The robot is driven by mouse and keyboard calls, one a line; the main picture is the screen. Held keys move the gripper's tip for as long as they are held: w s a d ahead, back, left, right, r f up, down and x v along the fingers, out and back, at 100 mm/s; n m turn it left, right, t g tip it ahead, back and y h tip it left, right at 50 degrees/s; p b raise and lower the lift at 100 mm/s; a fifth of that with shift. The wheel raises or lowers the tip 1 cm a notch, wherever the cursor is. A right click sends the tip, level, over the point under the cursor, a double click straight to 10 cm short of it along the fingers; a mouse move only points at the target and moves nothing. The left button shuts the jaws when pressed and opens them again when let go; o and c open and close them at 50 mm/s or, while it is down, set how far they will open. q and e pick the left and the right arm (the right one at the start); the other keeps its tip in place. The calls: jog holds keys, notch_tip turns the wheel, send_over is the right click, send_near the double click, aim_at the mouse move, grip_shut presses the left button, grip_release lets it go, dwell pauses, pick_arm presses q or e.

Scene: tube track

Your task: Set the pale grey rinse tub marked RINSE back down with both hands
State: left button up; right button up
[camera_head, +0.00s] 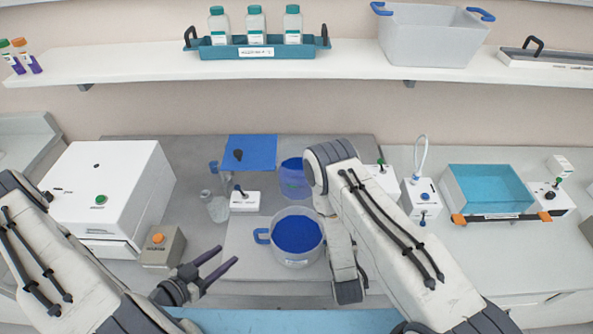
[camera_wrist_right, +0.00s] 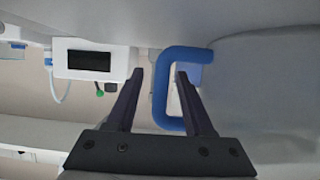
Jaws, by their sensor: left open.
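The right fingertips are hidden in the head view.
A blue container (camera_head: 294,180) stands behind the tub, and a glass flask (camera_head: 215,207) to its left. A small box with an orange button (camera_head: 162,247) is near my left arm. A rectangular grey bin with blue handles (camera_head: 432,38) sits on the shelf.

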pick_arm(q)
notch_tip(320, 180, down, 3)
jog(key=b, duration=0.3)
pick_arm(e)
jog(key=v, duration=0.8)
jog(key=shift+a+f, duration=0.15)
jog(key=shift+f, duration=0.05)
jog(key=shift+s+r+p, duration=0.45)
jog(key=shift+r+p, duration=0.05)
jog(key=shift+p, duration=0.15)
pick_arm(q)
jog(key=shift+r+p, duration=0.3)
jog(key=shift+r, duration=0.65)
pick_arm(e)
jog(key=shift+s+r, duration=0.2)
jog(key=shift+s, duration=0.5)
pick_arm(q)
jog(key=shift+s+a, duration=0.1)
